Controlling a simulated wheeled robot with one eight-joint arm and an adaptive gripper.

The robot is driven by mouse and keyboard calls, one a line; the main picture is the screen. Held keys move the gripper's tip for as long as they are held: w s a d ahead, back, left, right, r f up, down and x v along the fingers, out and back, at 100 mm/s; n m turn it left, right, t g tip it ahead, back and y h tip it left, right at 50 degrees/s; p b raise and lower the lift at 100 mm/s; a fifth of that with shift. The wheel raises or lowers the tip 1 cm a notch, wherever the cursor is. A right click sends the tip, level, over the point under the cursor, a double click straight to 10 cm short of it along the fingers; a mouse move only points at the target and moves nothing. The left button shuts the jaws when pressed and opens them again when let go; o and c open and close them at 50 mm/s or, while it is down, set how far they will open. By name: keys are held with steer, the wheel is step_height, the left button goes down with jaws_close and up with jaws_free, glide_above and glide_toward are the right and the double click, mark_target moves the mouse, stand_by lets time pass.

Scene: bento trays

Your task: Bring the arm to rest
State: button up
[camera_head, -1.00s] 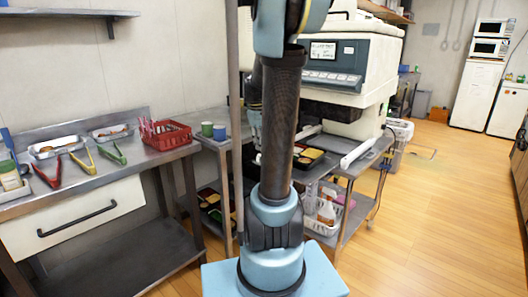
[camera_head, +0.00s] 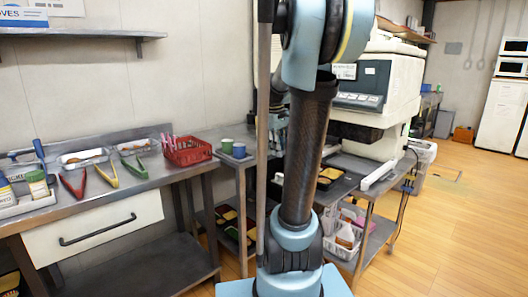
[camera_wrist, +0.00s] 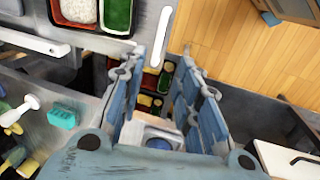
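My arm (camera_head: 308,150) stands upright in the head view, and its upper end leaves the top of the picture. My gripper (camera_wrist: 158,68) shows in the wrist view with its two blue-grey fingers apart. I see nothing held between them. Through the gap show food trays (camera_wrist: 152,102) with red, yellow and green contents, lying lower and apart from the fingers. A small white and blue thing (camera_wrist: 158,138) also shows in the gap near the palm; I cannot tell what it is. In the head view my gripper is not clearly visible behind the arm.
A steel counter (camera_head: 150,182) at left holds tongs, metal trays and a red basket (camera_head: 188,151). Two cups (camera_head: 232,148) stand on a side table. The wooden floor (camera_head: 455,220) at right is clear.

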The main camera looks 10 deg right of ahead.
steer(key=s+a+f+m+y, duration=0.1)
steer(key=s+a+f+m, duration=0.2)
steer(key=s+f, duration=0.5)
steer(key=s+a+f+m+t, duration=0.1)
steer(key=s+a+f+m, duration=0.2)
steer(key=s, duration=1.2)
steer(key=a+f, duration=0.3)
steer(key=f, duration=0.2)
steer(key=shift+s+f+y, duration=0.2)
steer(key=shift+s+y, duration=0.2)
steer(key=shift+s, duration=0.1)
